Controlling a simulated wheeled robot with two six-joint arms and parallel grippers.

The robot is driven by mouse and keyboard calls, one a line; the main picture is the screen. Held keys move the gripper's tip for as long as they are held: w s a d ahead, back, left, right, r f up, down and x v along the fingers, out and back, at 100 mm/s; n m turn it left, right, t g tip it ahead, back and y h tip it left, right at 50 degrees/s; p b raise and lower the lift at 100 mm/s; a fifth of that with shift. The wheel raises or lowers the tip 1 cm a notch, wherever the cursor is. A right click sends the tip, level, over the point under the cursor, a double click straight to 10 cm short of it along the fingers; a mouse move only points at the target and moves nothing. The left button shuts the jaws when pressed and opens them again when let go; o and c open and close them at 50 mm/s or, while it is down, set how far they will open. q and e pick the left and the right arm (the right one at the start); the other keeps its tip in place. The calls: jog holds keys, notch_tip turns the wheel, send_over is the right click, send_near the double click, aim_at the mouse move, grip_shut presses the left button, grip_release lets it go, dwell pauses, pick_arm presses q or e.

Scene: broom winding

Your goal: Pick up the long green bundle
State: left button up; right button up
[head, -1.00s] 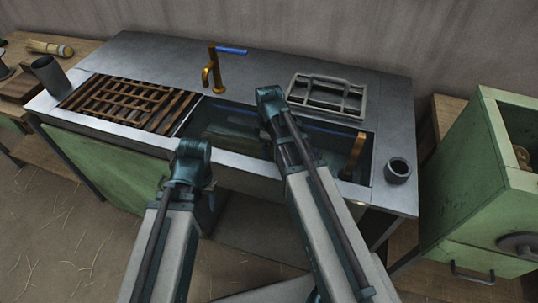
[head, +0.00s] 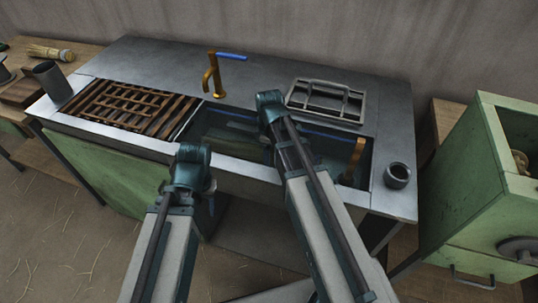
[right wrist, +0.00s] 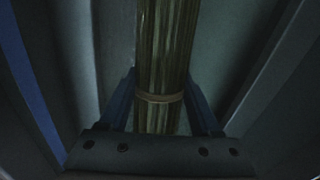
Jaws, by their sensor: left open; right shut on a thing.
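The long green bundle (right wrist: 166,45) runs up the middle of the right wrist view, with a thin tan band around it. My right gripper (right wrist: 160,100) is shut on it just around the band, one finger on each side. In the head view, the bundle (head: 232,138) shows dimly inside the sink basin, partly hidden by my right arm, which reaches down over the basin. My left gripper (head: 209,188) is open and empty in front of the sink's front edge, mostly hidden behind its own wrist.
The sink counter (head: 165,60) carries a slatted wooden rack (head: 125,103), a brass tap (head: 211,80), a grey wire rack (head: 325,102) and a small dark cup (head: 397,175). A grey cup (head: 50,78) stands at the left. A green cabinet (head: 475,150) stands at the right.

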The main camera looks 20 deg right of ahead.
notch_tip(320, 180, up, 10)
jog(key=p, duration=0.9)
jog(key=shift+p, duration=0.3)
